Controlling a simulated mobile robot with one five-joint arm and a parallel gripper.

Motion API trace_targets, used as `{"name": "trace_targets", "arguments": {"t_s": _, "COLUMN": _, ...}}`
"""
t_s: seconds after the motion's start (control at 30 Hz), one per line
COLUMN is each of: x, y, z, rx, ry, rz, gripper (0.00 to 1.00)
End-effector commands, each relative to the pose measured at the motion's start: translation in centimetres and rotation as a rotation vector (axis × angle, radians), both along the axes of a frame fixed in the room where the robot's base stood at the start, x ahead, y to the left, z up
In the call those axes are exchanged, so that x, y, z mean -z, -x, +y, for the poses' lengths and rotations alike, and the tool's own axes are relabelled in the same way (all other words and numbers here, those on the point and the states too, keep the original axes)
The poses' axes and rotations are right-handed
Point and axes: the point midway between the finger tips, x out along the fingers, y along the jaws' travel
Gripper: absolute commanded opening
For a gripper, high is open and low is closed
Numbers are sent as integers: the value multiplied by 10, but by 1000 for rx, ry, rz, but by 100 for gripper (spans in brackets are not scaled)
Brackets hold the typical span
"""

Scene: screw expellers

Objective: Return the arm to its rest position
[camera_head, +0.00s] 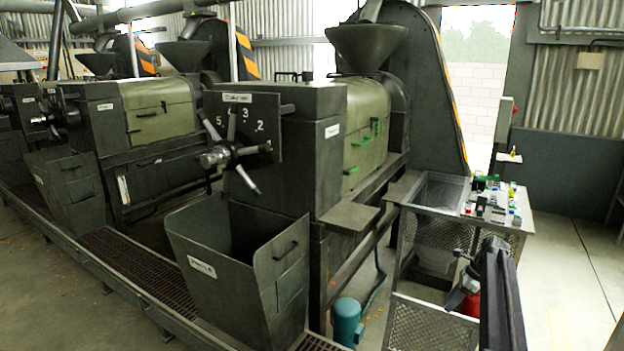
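My dark arm (502,300) is at the lower right, in front of a mesh-sided metal stand. Its end, with what looks like my gripper (463,287), is on the left side of the arm, small and dark. I cannot make out whether its fingers are open or shut, and I see nothing clearly held in it. A red part (471,303) shows beside it, partly hidden by the arm; I cannot tell what it belongs to.
A screw expeller (367,130) with a handwheel (232,150) stands at centre, an open bin (185,250) below it. A table (515,207) with small coloured items stands beyond my arm. A blue-green cylinder (347,322) stands on the floor. The floor at right is clear.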

Motion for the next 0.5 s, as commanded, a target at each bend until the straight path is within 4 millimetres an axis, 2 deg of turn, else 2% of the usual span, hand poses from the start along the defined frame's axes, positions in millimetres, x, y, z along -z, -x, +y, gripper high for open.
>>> {"name": "trace_targets", "arguments": {"t_s": 0.03, "x": 7, "y": -1, "z": 18, "rx": -21, "ry": 0, "rz": 0, "gripper": 36}}
{"name": "trace_targets", "arguments": {"t_s": 0.17, "x": 18, "y": 1, "z": 66, "rx": -74, "ry": 8, "rz": 4, "gripper": 36}}
{"name": "trace_targets", "arguments": {"t_s": 0.3, "x": 34, "y": 17, "z": 130, "rx": -154, "ry": 31, "rz": 7, "gripper": 36}}
{"name": "trace_targets", "arguments": {"t_s": 0.37, "x": 44, "y": 31, "z": 164, "rx": -220, "ry": 51, "rz": 1, "gripper": 36}}
{"name": "trace_targets", "arguments": {"t_s": 0.43, "x": 58, "y": 57, "z": 208, "rx": -337, "ry": 83, "rz": -16, "gripper": 36}}
{"name": "trace_targets", "arguments": {"t_s": 0.47, "x": 65, "y": 71, "z": 228, "rx": -405, "ry": 100, "rz": -29, "gripper": 36}}
{"name": "trace_targets", "arguments": {"t_s": 0.5, "x": 74, "y": 94, "z": 255, "rx": -515, "ry": 129, "rz": -50, "gripper": 36}}
